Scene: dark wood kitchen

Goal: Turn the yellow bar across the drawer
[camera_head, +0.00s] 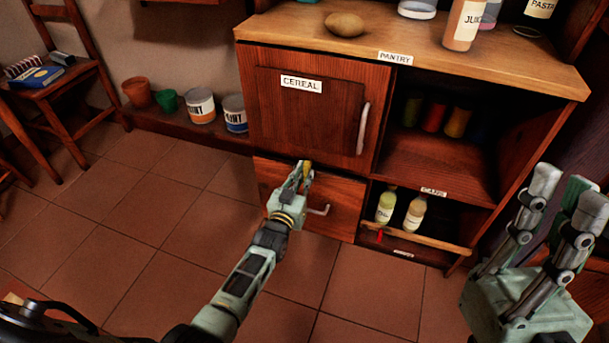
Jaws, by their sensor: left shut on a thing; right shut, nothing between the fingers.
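The drawer (346,192) is the low wooden front under the cereal door, with a light metal handle (319,211). It looks closed. A small piece of the yellow bar (308,163) shows at the drawer's top edge. My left gripper (303,170) reaches to that edge and is shut on the yellow bar. The fingers hide most of the bar, so I cannot tell its angle. My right gripper (562,200) is at the lower right, well away from the drawer, shut and empty.
The cereal door (310,115) above is closed. Open shelves at right hold bottles (386,206) and dim coloured jars. A potato-like item (344,24) and a juice bottle (463,24) stand on the counter (300,30). Paint cans (201,106) are at left. The tiled floor is clear.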

